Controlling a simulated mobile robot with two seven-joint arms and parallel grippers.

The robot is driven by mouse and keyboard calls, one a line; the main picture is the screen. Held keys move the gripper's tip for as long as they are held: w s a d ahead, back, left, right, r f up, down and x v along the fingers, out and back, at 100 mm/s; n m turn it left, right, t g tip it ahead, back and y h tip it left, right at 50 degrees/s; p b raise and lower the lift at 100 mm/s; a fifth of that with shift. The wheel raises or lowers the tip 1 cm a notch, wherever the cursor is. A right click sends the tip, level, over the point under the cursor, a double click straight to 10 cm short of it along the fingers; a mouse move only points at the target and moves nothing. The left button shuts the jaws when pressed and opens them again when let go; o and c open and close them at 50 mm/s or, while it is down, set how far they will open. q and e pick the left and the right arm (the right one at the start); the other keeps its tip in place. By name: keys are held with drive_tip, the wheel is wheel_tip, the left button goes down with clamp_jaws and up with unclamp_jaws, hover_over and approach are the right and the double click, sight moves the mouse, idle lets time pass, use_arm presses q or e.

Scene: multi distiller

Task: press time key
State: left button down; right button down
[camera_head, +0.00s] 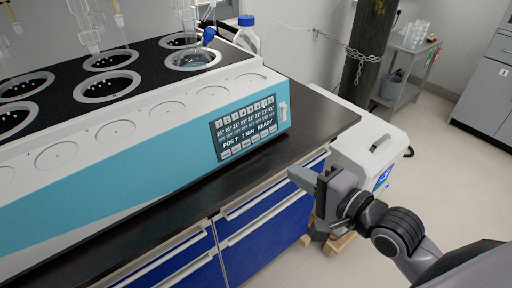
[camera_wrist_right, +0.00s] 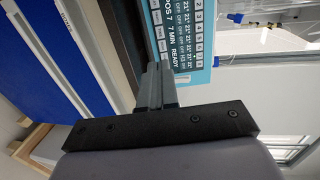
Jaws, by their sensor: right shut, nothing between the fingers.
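The multi distiller (camera_head: 130,165) is a long white and teal machine on the dark bench. Its control panel (camera_head: 245,128) at the right end shows a grid of values and the line "POS 7 7 MIN READY". A row of small keys (camera_head: 248,143) runs below that line; their labels are too small to tell which is the time key. The panel also shows sideways in the right wrist view (camera_wrist_right: 180,35). My right gripper (camera_head: 297,180) is shut and empty, in front of and to the lower right of the panel, apart from it. Its fingers (camera_wrist_right: 157,86) point towards the panel's key side.
The dark bench top (camera_head: 325,118) has a free strip in front of and right of the distiller. Blue drawers (camera_head: 258,238) with pale handles are below. A white unit (camera_head: 365,155) stands on the floor to the right. A blue-capped bottle (camera_head: 247,35) stands behind the distiller.

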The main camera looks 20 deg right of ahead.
sight(247, 142)
drive_tip(key=shift+w, duration=0.1)
drive_tip(key=b+x, duration=0.1)
drive_tip(key=x, duration=1.2)
drive_tip(key=shift+w, duration=0.2)
drive_tip(key=shift+w+a+f, duration=0.1)
drive_tip(key=shift+w+a, duration=0.05)
drive_tip(key=shift+w, duration=0.05)
drive_tip(key=shift+w+a, duration=0.1)
drive_tip(key=shift+w, duration=0.1)
drive_tip(key=shift+w+p, duration=0.2)
drive_tip(key=shift+p, duration=0.45)
